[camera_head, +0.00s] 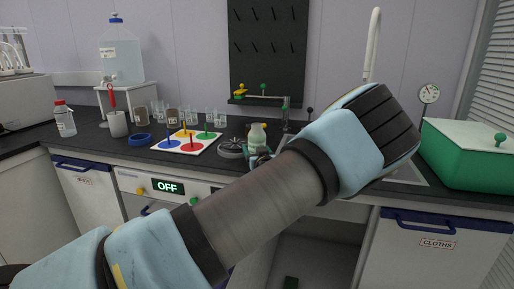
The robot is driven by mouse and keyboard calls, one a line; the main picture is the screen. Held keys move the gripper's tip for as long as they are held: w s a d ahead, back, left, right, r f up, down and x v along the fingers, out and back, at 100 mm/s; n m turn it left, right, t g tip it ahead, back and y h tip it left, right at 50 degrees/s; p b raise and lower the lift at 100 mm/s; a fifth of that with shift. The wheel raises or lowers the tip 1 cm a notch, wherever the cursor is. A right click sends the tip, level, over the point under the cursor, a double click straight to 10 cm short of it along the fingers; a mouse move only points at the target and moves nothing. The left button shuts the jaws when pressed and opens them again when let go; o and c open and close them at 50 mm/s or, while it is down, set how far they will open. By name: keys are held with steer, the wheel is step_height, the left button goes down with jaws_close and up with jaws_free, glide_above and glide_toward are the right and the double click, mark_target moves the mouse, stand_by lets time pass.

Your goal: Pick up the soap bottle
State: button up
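My arm crosses the middle of the view and bends at a pale blue joint on the right. Small teal and dark parts, probably my gripper (261,156), show just below the bottle, mostly hidden behind my forearm. I cannot tell whether the fingers are open or touch the bottle.
A white bottle with a red cap (65,120), a grey cup (117,124), a blue ring (139,139) and a board of coloured pegs (208,143) stand left. A green box (468,160) stands right. A tap (372,45) rises behind my arm.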

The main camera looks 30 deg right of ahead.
steer(key=c, duration=0.6)
steer(key=shift+r, duration=0.1)
